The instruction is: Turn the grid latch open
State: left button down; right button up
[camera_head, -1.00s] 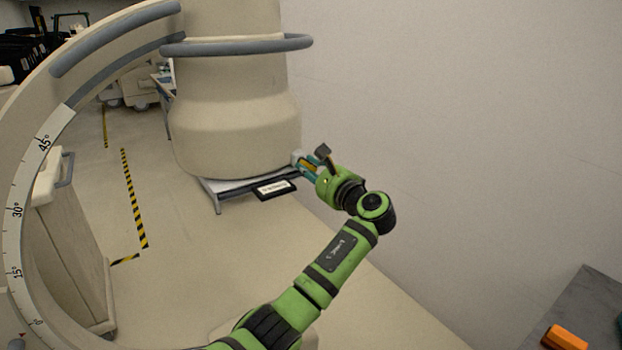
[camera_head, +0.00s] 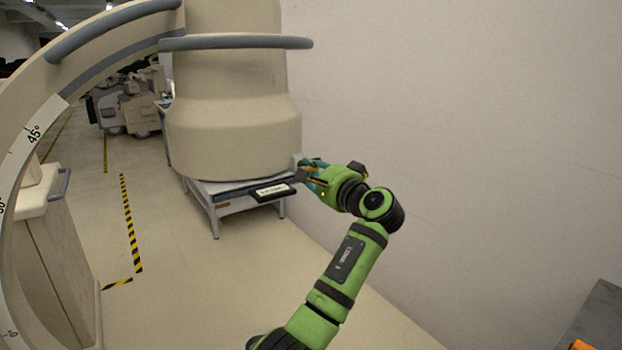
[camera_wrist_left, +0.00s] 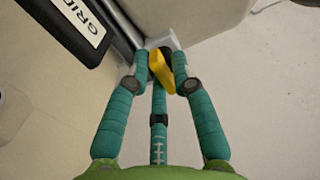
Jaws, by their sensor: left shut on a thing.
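The grid latch (camera_wrist_left: 162,72) is a yellow lever on a pale grey mount at the corner of the covered unit. It lies tilted between the teal fingers of my left gripper (camera_wrist_left: 162,75) in the left wrist view. My left gripper is shut on it. In the head view, my left gripper (camera_head: 306,168) reaches the right corner of the tray under the large beige column, and its fingers mostly hide the latch. A black label plate (camera_wrist_left: 85,25) reading "GRID" sits beside the latch; it also shows in the head view (camera_head: 272,190). My right gripper is not in view.
The beige column (camera_head: 235,120) stands over a grey-legged frame (camera_head: 225,203). A large curved arm with degree marks (camera_head: 35,132) is at the left, above a beige cabinet (camera_head: 60,250). A plain wall (camera_head: 460,130) is to the right. A dark table edge (camera_head: 600,320) is lower right.

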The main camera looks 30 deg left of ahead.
pick_arm(q)
jog(key=shift+f, duration=0.45)
jog(key=c, duration=1.2)
grip_release()
jog(key=shift+r, duration=0.2)
jog(key=shift+d, duration=0.1)
jog(key=v, duration=1.1)
jog(key=shift+s+d, duration=0.15)
jog(key=shift+d, duration=0.25)
